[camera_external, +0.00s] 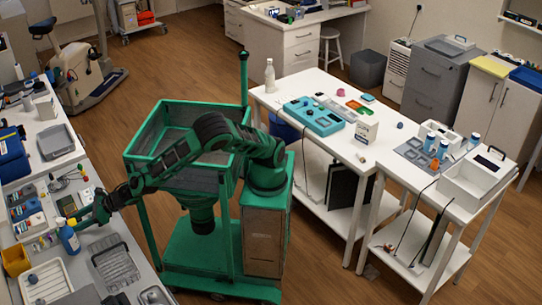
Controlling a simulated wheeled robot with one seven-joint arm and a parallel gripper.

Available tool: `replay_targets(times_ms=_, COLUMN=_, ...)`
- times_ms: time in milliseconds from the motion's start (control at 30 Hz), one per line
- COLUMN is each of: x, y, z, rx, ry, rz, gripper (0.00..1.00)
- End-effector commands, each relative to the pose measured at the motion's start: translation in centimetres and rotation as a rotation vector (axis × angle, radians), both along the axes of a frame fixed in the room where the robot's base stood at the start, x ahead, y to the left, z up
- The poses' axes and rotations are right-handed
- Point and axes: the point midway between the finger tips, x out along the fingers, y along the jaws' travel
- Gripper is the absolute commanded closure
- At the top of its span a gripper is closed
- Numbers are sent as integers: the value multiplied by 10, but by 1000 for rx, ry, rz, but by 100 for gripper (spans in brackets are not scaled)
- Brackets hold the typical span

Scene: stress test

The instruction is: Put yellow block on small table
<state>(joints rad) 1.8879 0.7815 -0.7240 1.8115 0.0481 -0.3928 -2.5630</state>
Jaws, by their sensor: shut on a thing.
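My gripper (80,217) is at the end of my green arm, low over the left workbench (110,222) and close to a blue bottle (69,239). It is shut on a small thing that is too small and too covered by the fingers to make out. I cannot pick out a yellow block for certain; small coloured items lie on the bench near the gripper. A smaller white table (408,243) stands at the right, adjoining a longer white table (345,150). Which of them is the small table is not certain.
A yellow bin (15,261), a white tray (45,281) and a wire rack (113,264) crowd the left bench. The smaller table holds a white box (470,186), bottles and a grey organiser (412,153). Its front left part looks bare. Open wooden floor lies behind me.

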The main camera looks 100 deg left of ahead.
Motion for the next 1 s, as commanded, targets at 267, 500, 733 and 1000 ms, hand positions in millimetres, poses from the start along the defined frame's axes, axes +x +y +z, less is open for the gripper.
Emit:
replay_targets(times_ms=267, x=0, y=0, z=-31, rx=0, ry=0, rz=0, gripper=76)
replay_targets(times_ms=500, x=0, y=0, z=-32, rx=0, ry=0, rz=0, gripper=76)
replay_targets(times_ms=733, x=0, y=0, z=-34, rx=0, ry=0, rz=0, gripper=47)
replay_targets(times_ms=1000, x=0, y=0, z=-33, rx=0, ry=0, rz=0, gripper=47)
